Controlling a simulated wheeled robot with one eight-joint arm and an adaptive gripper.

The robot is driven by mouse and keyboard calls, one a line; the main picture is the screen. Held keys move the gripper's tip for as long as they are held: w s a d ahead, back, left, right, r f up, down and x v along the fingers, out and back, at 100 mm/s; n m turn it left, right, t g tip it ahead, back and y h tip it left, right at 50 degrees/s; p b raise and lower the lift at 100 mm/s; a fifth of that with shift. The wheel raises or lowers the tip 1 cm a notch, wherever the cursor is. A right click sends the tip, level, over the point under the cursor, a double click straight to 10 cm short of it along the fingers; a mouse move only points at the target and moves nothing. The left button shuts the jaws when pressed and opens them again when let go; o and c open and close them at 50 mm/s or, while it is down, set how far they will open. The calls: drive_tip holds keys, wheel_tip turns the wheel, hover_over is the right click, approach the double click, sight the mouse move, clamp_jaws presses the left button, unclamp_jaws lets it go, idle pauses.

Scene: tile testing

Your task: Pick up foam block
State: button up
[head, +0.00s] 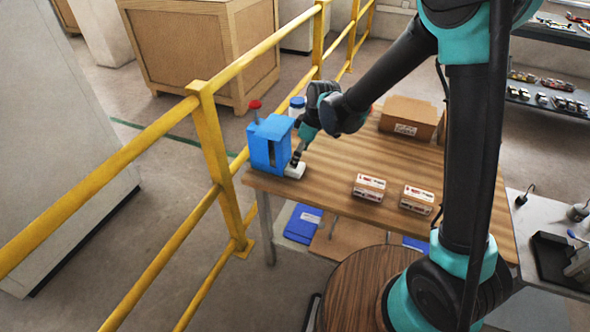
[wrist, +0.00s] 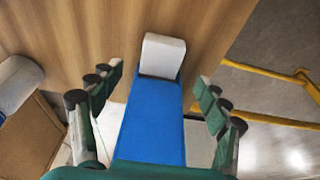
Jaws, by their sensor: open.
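A small white block (head: 295,170), likely the foam block, lies at the table's left edge, at the foot of a blue box (head: 269,142). My gripper (head: 297,157) is just above the white block, close beside the blue box. In the wrist view my gripper (wrist: 163,97) is open, its fingers spread on either side of a blue surface (wrist: 153,128). The white block (wrist: 163,55) shows past the end of that blue surface, beyond the fingertips. Nothing is held. I cannot tell whether the fingers touch anything.
A red-topped item (head: 254,106) stands at the blue box. A yellow railing (head: 208,130) runs close along the table's left side.

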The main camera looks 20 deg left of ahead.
sight(297, 173)
drive_tip(key=shift+x, duration=2.65)
drive_tip(key=c, duration=0.9)
